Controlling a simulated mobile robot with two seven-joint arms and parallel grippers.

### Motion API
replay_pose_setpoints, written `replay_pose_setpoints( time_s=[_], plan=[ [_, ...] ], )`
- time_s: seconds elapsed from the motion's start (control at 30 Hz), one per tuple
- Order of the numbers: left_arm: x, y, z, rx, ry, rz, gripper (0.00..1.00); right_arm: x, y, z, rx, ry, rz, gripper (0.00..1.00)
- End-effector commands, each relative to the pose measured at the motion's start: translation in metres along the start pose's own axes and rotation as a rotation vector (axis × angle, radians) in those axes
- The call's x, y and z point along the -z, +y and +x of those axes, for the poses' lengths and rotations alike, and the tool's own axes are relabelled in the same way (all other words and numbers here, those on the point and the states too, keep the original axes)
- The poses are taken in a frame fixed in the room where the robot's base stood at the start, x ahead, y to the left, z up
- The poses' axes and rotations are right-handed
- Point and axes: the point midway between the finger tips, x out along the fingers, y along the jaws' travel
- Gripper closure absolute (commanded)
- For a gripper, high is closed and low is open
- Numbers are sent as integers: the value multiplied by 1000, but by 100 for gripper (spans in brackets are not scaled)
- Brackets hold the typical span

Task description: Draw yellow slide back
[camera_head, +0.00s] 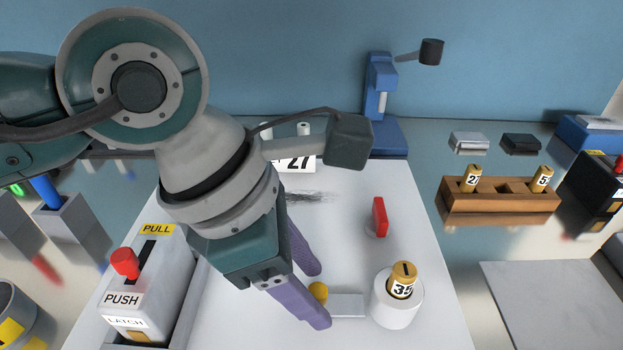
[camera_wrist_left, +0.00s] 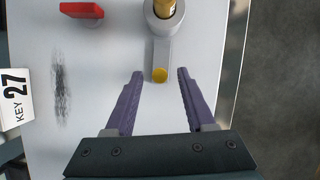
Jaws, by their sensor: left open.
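The yellow slide knob (camera_head: 318,291) is at the end of a short grey bar (camera_head: 347,305) on the white board. The bar leads to a white round holder (camera_head: 392,308) with a gold cylinder (camera_head: 402,279) marked 35 standing in it. In the left wrist view the yellow knob (camera_wrist_left: 160,75) lies between the tips of my left gripper (camera_wrist_left: 160,86), with a gap on each side. My left gripper (camera_head: 317,297), with purple fingers, is open and empty. How high the fingertips are relative to the knob is hard to tell. My right gripper is not in view.
A red upright tab (camera_head: 379,217) stands behind the holder. A PULL/PUSH box with a red knob (camera_head: 124,263) is at the left. A wooden rack (camera_head: 500,206) with gold cylinders is at the right. A blue stand (camera_head: 381,100) is at the back.

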Motion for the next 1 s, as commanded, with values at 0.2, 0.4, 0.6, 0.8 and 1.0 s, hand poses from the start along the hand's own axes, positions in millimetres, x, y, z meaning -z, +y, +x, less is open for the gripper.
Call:
replay_pose_setpoints(
  time_s=[0.2,0.4,0.6,0.8,1.0],
  plan=[
    [0,0,0,0,-1,0,58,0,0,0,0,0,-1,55],
    [0,0,0,0,-1,0,80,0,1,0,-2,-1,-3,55],
    [0,0,-1,0,-1,0,100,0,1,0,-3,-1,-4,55],
    [0,0,-1,0,-1,0,100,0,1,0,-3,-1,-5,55],
    [0,0,-1,0,-1,0,100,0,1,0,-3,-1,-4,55]
  ],
)
